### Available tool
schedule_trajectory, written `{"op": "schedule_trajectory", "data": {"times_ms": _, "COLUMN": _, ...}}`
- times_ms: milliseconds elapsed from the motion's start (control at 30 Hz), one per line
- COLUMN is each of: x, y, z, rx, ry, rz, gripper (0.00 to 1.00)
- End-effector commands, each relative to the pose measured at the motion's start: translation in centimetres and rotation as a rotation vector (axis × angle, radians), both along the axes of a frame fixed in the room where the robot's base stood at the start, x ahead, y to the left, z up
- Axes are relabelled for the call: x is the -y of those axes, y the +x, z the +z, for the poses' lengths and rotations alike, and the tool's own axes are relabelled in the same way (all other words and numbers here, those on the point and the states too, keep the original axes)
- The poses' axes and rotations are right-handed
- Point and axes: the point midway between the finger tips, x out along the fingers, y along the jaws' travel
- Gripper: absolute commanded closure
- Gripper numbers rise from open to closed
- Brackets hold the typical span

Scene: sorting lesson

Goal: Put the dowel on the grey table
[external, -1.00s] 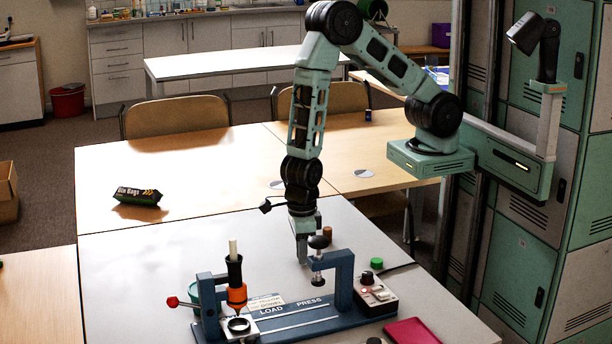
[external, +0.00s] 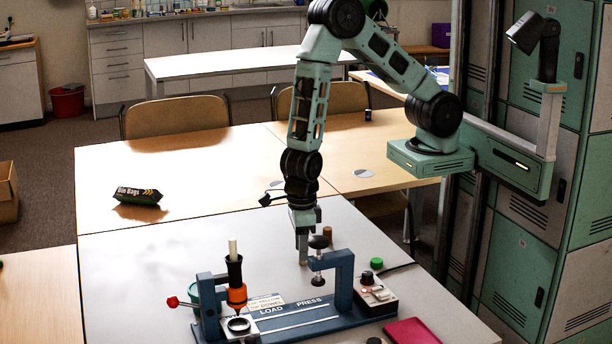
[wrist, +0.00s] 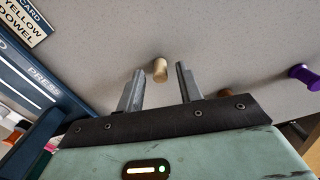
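A short tan wooden dowel (wrist: 160,70) shows in the wrist view on the grey table (wrist: 90,40), between and just beyond the fingertips. My gripper (wrist: 158,72) is open and empty, with one finger on each side of the dowel in that view. In the external view my gripper (external: 303,260) points down over the grey table (external: 130,260), behind the blue press. I cannot make out the tan dowel there; the gripper probably hides it. A pale rod (external: 233,247) stands upright in the orange and black holder (external: 236,290).
The blue press fixture (external: 343,280) stands close in front of my gripper. A brown cylinder (external: 327,232) stands nearby; a purple spool (wrist: 303,76) shows in the wrist view. The grey table's left part is clear.

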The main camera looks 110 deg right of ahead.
Motion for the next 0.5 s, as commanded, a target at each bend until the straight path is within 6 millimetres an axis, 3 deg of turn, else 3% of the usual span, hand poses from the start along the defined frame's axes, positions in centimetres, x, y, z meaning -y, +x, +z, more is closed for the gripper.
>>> {"op": "schedule_trajectory", "data": {"times_ms": 300, "x": 0.1, "y": 0.1, "z": 7.0, "rx": 0.004, "ry": 0.001, "rz": -0.003, "gripper": 0.64}}
{"op": "schedule_trajectory", "data": {"times_ms": 500, "x": 0.0, "y": 0.0, "z": 9.5, "rx": 0.002, "ry": 0.001, "rz": -0.001, "gripper": 0.64}}
